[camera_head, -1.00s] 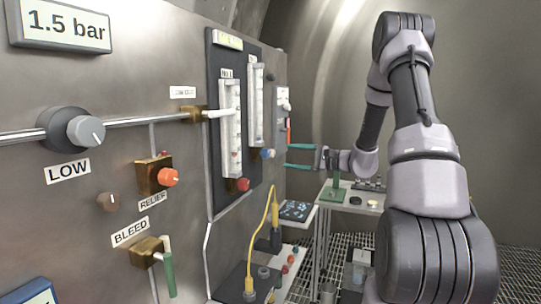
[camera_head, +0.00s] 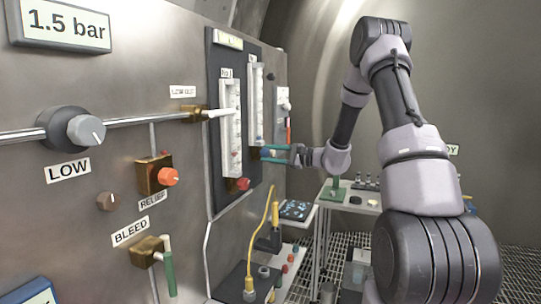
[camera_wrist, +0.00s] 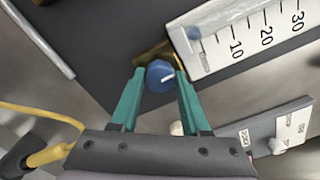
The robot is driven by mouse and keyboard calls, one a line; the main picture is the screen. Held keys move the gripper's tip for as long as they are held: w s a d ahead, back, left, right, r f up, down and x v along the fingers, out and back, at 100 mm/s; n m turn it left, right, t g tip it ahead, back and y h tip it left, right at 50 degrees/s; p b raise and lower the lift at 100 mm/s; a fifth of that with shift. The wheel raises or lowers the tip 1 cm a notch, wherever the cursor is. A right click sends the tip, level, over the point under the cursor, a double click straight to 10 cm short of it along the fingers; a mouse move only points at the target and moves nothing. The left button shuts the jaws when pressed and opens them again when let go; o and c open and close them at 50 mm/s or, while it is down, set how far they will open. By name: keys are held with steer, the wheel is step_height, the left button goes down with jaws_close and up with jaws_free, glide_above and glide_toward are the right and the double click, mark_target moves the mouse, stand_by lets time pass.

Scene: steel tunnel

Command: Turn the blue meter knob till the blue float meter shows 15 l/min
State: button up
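The blue meter knob (camera_wrist: 160,76), with a white pointer line, sits on a brass fitting under the blue float meter. My gripper (camera_wrist: 160,73) is at the knob, with one teal finger on each side and slim gaps seeming to remain. The blue float meter (camera_wrist: 247,38) has a white scale marked 10, 20, 30. Its blue float (camera_wrist: 194,33) is at the low end, below the 10 mark. The meter (camera_head: 257,105) also shows in the head view.
A second float meter (camera_head: 231,125) with a red knob (camera_head: 243,184) is just left of the blue one. A small labelled box (camera_wrist: 280,130) is close to my right finger. A yellow cable (camera_head: 272,205) hangs below. A side table (camera_head: 345,200) stands behind.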

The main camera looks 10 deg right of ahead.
jaws_close()
steer(key=shift+m, duration=0.3)
steer(key=m, duration=0.9)
steer(key=shift+f+m, duration=0.1)
steer(key=shift+m, duration=0.3)
steer(key=m, duration=0.4)
steer(key=shift+m, duration=0.4)
steer(key=o, duration=0.9)
jaws_free()
